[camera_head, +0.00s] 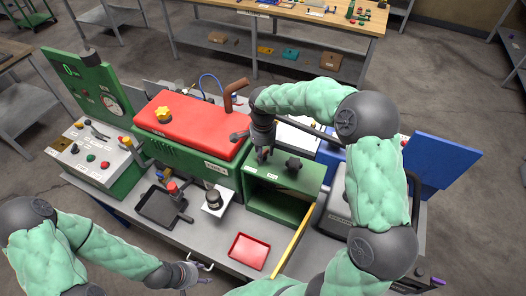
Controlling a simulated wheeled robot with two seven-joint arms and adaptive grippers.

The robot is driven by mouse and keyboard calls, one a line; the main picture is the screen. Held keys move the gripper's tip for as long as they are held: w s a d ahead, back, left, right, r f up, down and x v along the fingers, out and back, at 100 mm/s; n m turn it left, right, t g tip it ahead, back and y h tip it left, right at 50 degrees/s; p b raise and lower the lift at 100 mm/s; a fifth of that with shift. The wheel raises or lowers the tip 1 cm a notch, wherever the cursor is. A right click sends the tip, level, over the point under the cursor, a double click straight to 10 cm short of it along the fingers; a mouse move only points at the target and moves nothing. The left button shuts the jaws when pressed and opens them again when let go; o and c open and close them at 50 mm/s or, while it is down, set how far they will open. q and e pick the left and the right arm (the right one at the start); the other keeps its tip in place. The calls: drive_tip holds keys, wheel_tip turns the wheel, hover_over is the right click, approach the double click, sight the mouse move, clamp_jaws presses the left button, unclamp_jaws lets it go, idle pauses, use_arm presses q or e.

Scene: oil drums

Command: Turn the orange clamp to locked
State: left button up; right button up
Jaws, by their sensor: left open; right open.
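I cannot make out a clearly orange clamp. A yellow-orange knob (163,114) sits on top of the red tank (190,128), near its left end. A rust-brown bent pipe (234,94) rises at the tank's right end, with a small dark lever-like part (239,135) below it. My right gripper (262,157) points down over the left part of the green open-fronted box (302,178), right of the tank, with nothing visible held. My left gripper (200,279) is low at the front edge of the bench, open and empty, far from the tank.
A control panel (92,155) stands at the left. A black tray (160,206), a small scale-like device (216,201) and a red tray (249,251) sit on the grey bench. A yellow bar (295,240) slants beside the green box. My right arm hides much of the right side.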

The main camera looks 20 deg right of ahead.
wheel_tip(320, 180, up, 12)
idle(0.5)
idle(0.4)
